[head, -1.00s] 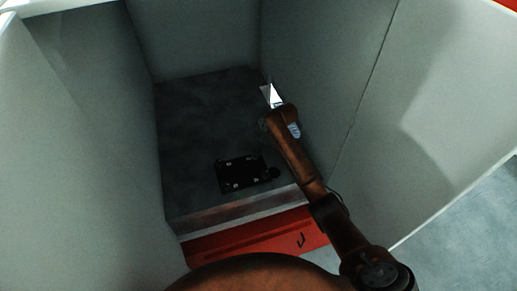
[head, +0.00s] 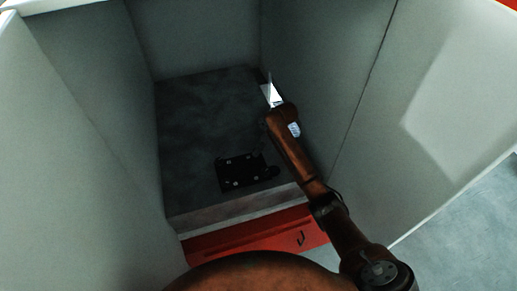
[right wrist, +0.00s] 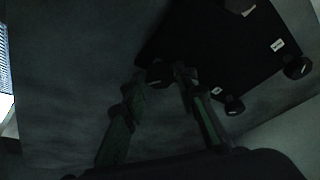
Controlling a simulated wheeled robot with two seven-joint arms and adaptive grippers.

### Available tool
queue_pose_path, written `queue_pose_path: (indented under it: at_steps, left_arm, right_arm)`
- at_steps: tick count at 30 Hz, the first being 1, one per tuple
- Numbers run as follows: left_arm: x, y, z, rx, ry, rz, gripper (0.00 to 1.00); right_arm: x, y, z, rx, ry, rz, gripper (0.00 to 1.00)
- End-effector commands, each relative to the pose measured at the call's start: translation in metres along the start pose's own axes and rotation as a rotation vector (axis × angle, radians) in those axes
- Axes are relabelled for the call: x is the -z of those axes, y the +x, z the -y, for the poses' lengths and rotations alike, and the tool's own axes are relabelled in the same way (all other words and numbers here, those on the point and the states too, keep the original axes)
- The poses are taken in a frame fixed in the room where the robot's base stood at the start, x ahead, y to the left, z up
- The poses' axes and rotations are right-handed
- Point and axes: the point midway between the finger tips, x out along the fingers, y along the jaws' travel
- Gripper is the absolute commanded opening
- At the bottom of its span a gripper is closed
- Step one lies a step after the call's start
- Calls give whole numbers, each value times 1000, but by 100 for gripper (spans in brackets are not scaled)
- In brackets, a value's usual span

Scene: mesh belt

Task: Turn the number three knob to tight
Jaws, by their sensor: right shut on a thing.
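A flat black panel (head: 240,173) with several small dark knobs and pale labels lies on the grey floor of the bay. It also shows in the right wrist view (right wrist: 215,50), at the upper right. My right gripper (right wrist: 157,80) has its two green-sided fingers at the panel's near left edge, shut on a dark knob (right wrist: 158,72). The knob is partly hidden and the view is dark. The labels are too blurred to read, so I cannot tell the knob's number or setting. In the head view the gripper is mostly lost in shadow. My left gripper is out of view.
Tall grey walls enclose the bay at left, back and right (head: 330,70). A red front panel (head: 250,236) with a small dark hook (head: 301,239) lies below the floor's front edge. A bright white patch (head: 272,94) is beside my right wrist. Bare floor stretches behind the black panel.

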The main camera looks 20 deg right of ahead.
Motion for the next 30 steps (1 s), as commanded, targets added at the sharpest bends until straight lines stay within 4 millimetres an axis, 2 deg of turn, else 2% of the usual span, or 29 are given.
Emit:
queue_pose_path:
  at_steps: [11, 30]
  left_arm:
    - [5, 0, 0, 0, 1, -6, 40]
    - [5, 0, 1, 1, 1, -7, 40]
  right_arm:
    - [0, 0, 2, -41, 96, -1, 2]
    - [4, 0, 7, -260, 626, -3, 2]
